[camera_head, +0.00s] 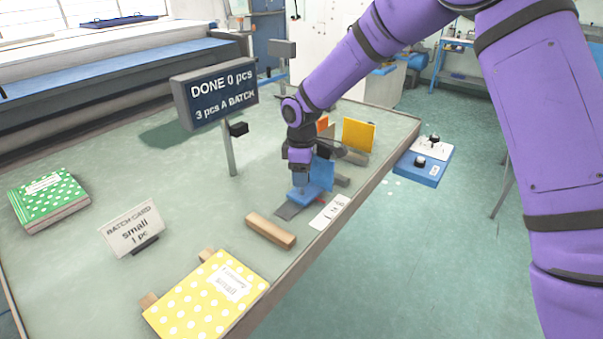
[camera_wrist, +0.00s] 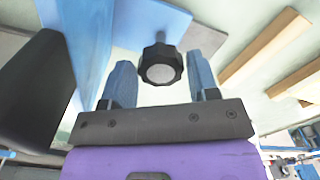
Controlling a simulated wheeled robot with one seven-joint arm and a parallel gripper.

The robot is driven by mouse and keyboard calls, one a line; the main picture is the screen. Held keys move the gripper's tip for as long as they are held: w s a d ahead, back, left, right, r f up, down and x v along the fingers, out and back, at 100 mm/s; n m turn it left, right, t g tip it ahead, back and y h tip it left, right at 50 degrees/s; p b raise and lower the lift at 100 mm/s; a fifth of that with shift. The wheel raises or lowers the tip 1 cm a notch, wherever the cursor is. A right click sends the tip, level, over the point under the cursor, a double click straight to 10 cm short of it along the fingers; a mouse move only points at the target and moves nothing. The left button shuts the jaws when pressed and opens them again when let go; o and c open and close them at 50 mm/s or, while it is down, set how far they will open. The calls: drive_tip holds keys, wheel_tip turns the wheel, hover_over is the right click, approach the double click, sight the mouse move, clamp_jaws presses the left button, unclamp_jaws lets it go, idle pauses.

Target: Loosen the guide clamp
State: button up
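In the wrist view, a black ribbed knob (camera_wrist: 160,65) with a grey face sits on a thin stem in front of a blue part (camera_wrist: 148,18); I take it to be the guide clamp's knob. My gripper (camera_wrist: 161,76) is open, with one blue finger on each side of the knob and a visible gap on both sides. In the head view, my gripper (camera_head: 302,188) points down over the blue fixture (camera_head: 318,177) near the table's right edge. The knob is hidden there by my gripper and arm.
A wooden bar (camera_head: 270,231) lies in front of the fixture, and a white card (camera_head: 330,212) beside it. An orange-yellow panel (camera_head: 358,135) stands behind. The sign (camera_head: 214,93) reads "DONE 0 pcs". A yellow dotted stack (camera_head: 207,295) sits at the front.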

drive_tip(key=shift+o, duration=1.2)
wheel_tip(320, 180, up, 11)
drive_tip(key=shift+f, duration=0.15)
